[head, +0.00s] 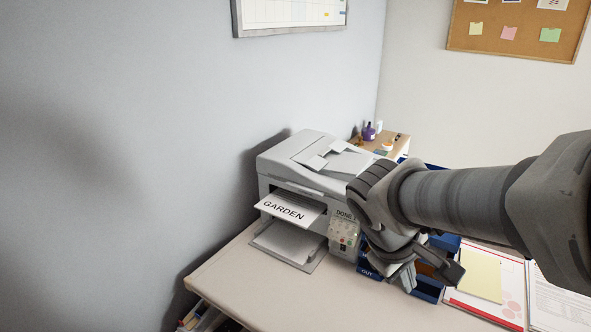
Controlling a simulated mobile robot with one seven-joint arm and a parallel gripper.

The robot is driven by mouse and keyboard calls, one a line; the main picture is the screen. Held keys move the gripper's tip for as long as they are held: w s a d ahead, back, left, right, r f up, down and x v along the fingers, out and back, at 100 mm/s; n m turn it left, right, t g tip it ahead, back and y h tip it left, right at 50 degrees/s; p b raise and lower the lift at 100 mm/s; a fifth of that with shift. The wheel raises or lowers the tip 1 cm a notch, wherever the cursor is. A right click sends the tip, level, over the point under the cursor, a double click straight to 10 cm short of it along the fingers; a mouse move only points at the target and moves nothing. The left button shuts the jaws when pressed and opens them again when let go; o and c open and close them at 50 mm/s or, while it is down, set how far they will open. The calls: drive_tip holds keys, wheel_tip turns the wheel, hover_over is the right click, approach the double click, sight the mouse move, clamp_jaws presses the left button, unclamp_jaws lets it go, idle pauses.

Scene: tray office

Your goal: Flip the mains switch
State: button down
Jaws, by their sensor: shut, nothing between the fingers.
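A white-grey printer (308,163) stands on the desk against the left wall. Its front panel (344,232) carries small buttons and a display reading "DONE", partly covered by my arm. A sheet printed "GARDEN" (284,208) sticks out of its upper slot. I cannot make out a mains switch; the printer's right side is hidden behind my arm. My gripper (410,281) points down just right of the printer's front, over the blue trays. It is shut, with nothing seen in it, and I cannot tell whether it touches anything.
Blue trays (369,264), one marked "OUT", stand right of the printer under my gripper. Papers and a yellow sheet (480,276) lie to the right. A wooden surface with small items (369,132) is behind. The desk front (262,295) is clear.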

drive_tip(key=w+f+n+t+h+b, duration=0.3)
drive_tip(key=w+f+n+h+b, duration=0.25)
drive_tip(key=w+f+n, duration=0.65)
drive_tip(key=w+a+f+n+t+b, duration=0.1)
drive_tip(key=w+a+f+n+t, duration=0.1)
drive_tip(key=w+a+f+n, duration=0.1)
drive_tip(key=w+a+f+n+t+b, duration=0.1)
drive_tip(key=w+a+f+n+t, duration=0.2)
drive_tip(key=w+f, duration=0.3)
drive_tip(key=w+a+f+n+t+y+b, duration=0.1)
drive_tip(key=w+a+f+n+t, duration=0.1)
drive_tip(key=w+a+f+n, duration=0.2)
drive_tip(key=shift+w+a+f+n, duration=0.15)
drive_tip(key=shift+a+f+n, duration=0.15)
drive_tip(key=shift+f, duration=0.4)
drive_tip(key=shift+w+a+f+n, duration=0.2)
drive_tip(key=shift+f+n, duration=0.2)
drive_tip(key=shift+f, duration=0.25)
drive_tip(key=shift+b, duration=0.3)
drive_tip(key=b, duration=0.3)
approach(342, 247)
drive_tip(key=x, duration=0.5)
drive_tip(key=shift+w+f, duration=0.1)
drive_tip(key=shift+f, duration=0.3)
drive_tip(key=shift+w+d+r, duration=0.15)
drive_tip(key=shift+w+d, duration=0.25)
drive_tip(key=shift+w, duration=0.1)
